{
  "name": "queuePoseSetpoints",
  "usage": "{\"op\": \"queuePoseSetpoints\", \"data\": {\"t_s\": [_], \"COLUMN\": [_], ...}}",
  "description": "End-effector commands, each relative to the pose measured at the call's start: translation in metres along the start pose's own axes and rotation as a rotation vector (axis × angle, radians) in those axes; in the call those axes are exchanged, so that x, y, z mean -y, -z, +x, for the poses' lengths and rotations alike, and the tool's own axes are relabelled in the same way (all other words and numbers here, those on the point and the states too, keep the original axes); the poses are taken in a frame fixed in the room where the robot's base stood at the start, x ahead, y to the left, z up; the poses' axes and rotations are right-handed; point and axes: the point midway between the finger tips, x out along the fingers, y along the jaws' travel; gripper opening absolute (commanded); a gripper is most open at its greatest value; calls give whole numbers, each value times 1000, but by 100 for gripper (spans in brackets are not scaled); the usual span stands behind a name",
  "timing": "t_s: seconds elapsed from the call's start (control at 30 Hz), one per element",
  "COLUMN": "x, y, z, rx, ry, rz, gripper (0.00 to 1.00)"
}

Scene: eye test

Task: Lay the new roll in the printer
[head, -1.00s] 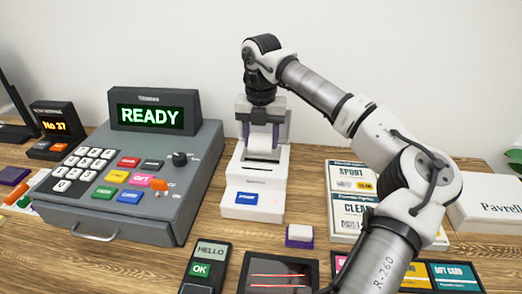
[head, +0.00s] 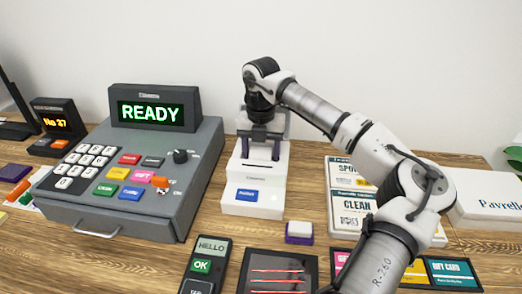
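The white printer (head: 254,201) stands right of the cash register, with a blue button on its lower front and a dark slot above. My gripper (head: 261,154) points down over the printer's upper part, one dark finger on each side. Between the fingers is a white surface; I cannot tell whether it is the new roll or part of the printer. The fingertips overlap the printer's top, and its inside is hidden. Whether the fingers grip anything is not clear.
The grey cash register (head: 130,180) reads READY. A white and purple block (head: 299,233), a card terminal (head: 205,262) and a black scanner plate (head: 277,272) lie in front. Sign cards (head: 352,201) and a white box (head: 494,199) are at right. Bare wood shows around the block.

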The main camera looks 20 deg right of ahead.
Motion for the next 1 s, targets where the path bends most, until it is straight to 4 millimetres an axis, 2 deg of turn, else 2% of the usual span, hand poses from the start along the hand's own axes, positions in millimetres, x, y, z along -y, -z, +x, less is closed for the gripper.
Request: {"op": "queuePoseSetpoints", "data": {"t_s": [0.17, 0.33, 0.7, 0.83, 1.0], "x": [0, 0, 0, 0, 0], "y": [0, -1, -1, -1, 0], "z": [-1, -12, -90, -109, -122], "rx": [0, 3, 4, 1, 1], "ry": [0, 2, 2, 1, 0], "rz": [0, 2, 2, 2, 1], "gripper": [60, 60, 60, 60, 60]}}
